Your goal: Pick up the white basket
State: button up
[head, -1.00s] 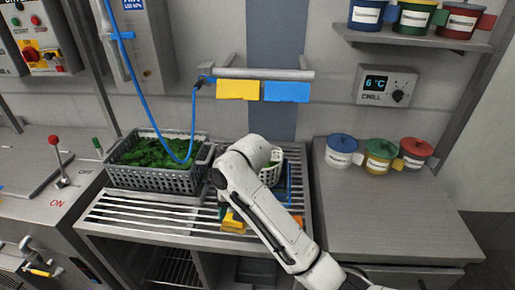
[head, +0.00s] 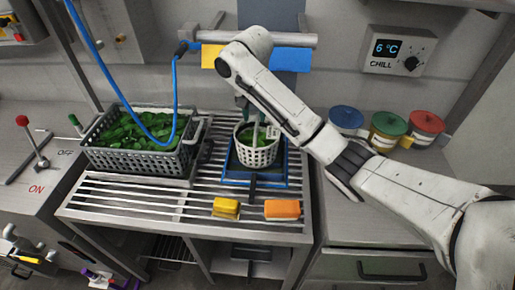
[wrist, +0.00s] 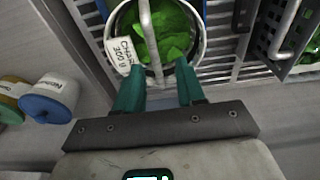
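The white basket (head: 257,156) stands upright in a blue tray on the slatted rack, with green leaves inside. In the wrist view the basket (wrist: 201,42) fills the top middle, with a pale handle (wrist: 149,38) arching across it and a white tag (wrist: 124,54) on its left side, reading roughly "Cha... 300 g". My gripper (wrist: 160,90) has two teal fingers spread apart with nothing between their tips. They point at the basket's near rim, and the handle lines up with the gap. In the head view my arm partly hides the gripper above the basket.
A grey crate of greens (head: 102,158) stands left of the blue tray (head: 236,175). Yellow (head: 226,208) and orange (head: 282,209) blocks lie at the rack's front. Lidded pots (head: 388,130) stand on the right counter. A blue hose (head: 116,96) hangs over the crate.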

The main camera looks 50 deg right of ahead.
aim_at(257, 124)
jog(key=f, duration=0.2)
jog(key=d+f, duration=0.1)
jog(key=f, duration=0.2)
jog(key=shift+s, duration=0.1)
jog(key=shift+f, duration=0.35)
grip_shut()
jog(key=shift+r, duration=0.1)
dwell(1.0)
